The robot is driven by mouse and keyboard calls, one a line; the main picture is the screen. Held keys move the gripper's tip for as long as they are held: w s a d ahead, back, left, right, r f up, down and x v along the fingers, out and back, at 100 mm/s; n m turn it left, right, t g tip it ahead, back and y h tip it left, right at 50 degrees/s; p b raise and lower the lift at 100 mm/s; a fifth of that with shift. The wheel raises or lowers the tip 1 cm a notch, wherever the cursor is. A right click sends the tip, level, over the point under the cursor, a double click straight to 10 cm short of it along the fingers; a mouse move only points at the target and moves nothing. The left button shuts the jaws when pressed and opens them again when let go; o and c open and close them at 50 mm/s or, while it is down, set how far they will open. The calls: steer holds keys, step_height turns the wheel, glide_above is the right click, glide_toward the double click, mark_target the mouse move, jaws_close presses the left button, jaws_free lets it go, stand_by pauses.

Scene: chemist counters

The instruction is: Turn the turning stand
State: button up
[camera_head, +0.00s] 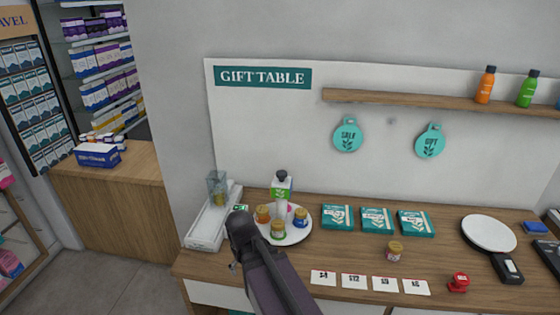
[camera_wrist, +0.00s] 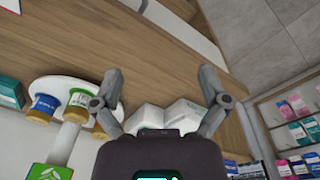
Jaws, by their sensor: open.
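The turning stand (camera_head: 297,236) is a round white plate on the wooden counter, below the left part of the gift table sign. It carries an orange-lidded jar (camera_head: 263,214), a green-banded jar (camera_head: 278,229), a blue-banded jar (camera_head: 300,217) and a green-and-white bottle (camera_head: 281,188) at the back. My gripper (camera_head: 240,222) is at the left front of the stand and hides part of its rim. In the wrist view my gripper (camera_wrist: 160,74) is open with nothing between its fingers. The stand (camera_wrist: 60,84) shows beside the left finger; whether they touch I cannot tell.
A white tray (camera_head: 205,232) with a clear box (camera_head: 217,186) lies left of the stand. A shelf (camera_head: 420,99) hangs above.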

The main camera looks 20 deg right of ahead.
steer(key=w+d+r+n+h+p, duration=0.25)
steer(key=w+r+p, duration=0.2)
steer(key=r, duration=0.25)
steer(key=n+t+h+p, duration=0.1)
steer(key=n+t+h, duration=0.1)
steer(key=n+h, duration=1.2)
glide_toward(281, 172)
steer(key=r+n+y, duration=0.1)
steer(key=a+r+n+y, duration=0.1)
steer(key=r, duration=0.1)
steer(key=s+a+r+n+y, duration=0.1)
steer(key=shift+a+r+y, duration=0.2)
steer(key=shift+a+y, duration=0.05)
steer(key=b+x, duration=0.5)
steer(key=x, duration=0.8)
steer(key=shift+d+f, duration=0.25)
steer(key=shift+d, duration=0.05)
